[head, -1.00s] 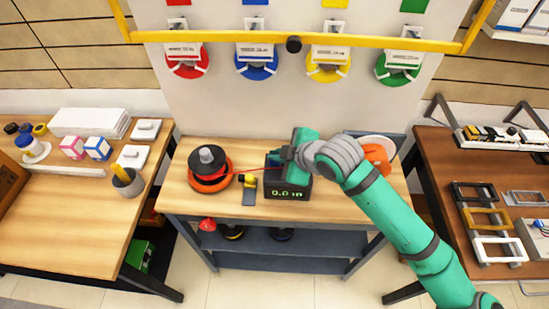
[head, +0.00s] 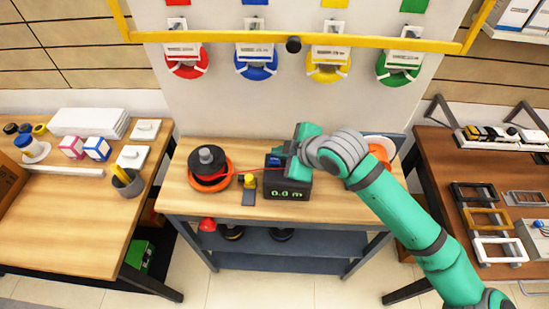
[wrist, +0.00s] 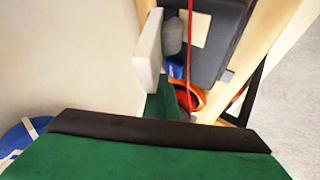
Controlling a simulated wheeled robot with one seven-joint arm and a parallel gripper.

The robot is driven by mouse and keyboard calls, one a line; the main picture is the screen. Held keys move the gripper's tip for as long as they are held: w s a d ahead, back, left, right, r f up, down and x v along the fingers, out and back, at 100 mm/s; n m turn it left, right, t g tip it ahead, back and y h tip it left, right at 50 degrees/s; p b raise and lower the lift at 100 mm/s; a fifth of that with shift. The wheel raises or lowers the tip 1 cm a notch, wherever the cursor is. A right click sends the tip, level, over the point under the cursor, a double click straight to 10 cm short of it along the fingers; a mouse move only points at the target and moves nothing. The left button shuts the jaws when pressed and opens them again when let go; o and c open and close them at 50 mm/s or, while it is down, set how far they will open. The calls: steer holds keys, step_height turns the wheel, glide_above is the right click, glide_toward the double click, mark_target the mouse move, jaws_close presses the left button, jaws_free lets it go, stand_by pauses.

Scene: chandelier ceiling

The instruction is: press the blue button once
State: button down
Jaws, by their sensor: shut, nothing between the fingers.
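A dark box (head: 287,187) with a green-lit display stands on the middle table; the display appears to read 0.0 m. A blue patch, seemingly the blue button (head: 272,161), shows on top of the box at its left, just below and left of my gripper. My gripper (head: 283,149) is shut and empty, close above the back of the box top. A small gap seems to show, but contact is hard to judge. The wrist view shows the dark box (wrist: 220,42) and a little blue beside a grey part; most of the box top is hidden.
A red line runs from the box to an orange reel (head: 210,184) at left. An orange object (head: 379,153) is behind my arm. A yellow bar (head: 220,37) crosses above the table.

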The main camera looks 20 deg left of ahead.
mark_target(279, 162)
steer(key=shift+w+d+r, duration=0.15)
steer(key=shift+w+d, duration=0.1)
steer(key=shift+s+a+r, duration=0.1)
steer(key=shift+a+r, duration=0.05)
steer(key=shift+r, duration=1.05)
steer(key=shift+a+r, duration=0.1)
steer(key=shift+r, duration=1.1)
steer(key=shift+s, duration=0.2)
